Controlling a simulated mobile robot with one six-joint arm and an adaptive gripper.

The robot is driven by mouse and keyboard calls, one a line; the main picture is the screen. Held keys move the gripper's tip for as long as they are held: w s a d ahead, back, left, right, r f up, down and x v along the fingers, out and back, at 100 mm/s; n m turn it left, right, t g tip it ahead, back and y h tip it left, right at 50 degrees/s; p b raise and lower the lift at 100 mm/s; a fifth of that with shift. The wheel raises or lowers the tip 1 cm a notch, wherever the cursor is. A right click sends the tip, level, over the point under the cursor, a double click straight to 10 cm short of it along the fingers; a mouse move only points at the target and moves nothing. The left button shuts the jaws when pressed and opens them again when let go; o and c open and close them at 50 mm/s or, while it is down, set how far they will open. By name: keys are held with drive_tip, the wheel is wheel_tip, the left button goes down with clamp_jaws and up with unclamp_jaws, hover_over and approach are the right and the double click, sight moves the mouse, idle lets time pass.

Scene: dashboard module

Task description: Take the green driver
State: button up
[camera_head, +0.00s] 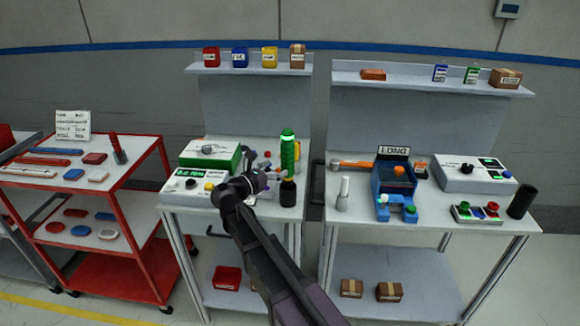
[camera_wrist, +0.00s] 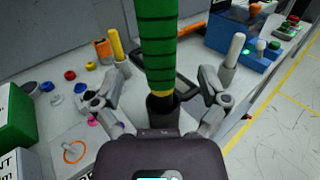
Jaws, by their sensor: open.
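The green driver (camera_head: 288,150) stands upright on the left bench, with dark bands around its green body. Below it is a black holder (camera_head: 288,192). In the wrist view the driver (camera_wrist: 157,45) rises in the middle of the picture, above a yellow ring and the dark holder (camera_wrist: 160,106). My gripper (camera_head: 262,178) is at the bench's front, just left of the driver. In the wrist view my gripper (camera_wrist: 160,88) is open, with one finger on each side of the driver's lower part. Gaps show between the fingers and the driver.
A green-and-white box (camera_head: 208,156) and a control box (camera_head: 192,186) stand left on the same bench. A white cylinder (camera_head: 342,192) and a blue fixture (camera_head: 396,185) stand on the right bench. Small coloured knobs (camera_wrist: 70,75) lie left of my gripper.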

sight(283, 164)
drive_tip(key=shift+w+d, duration=0.1)
drive_tip(key=shift+w, duration=0.05)
drive_tip(key=shift+x, duration=2.55)
drive_tip(key=shift+f, duration=0.15)
clamp_jaws()
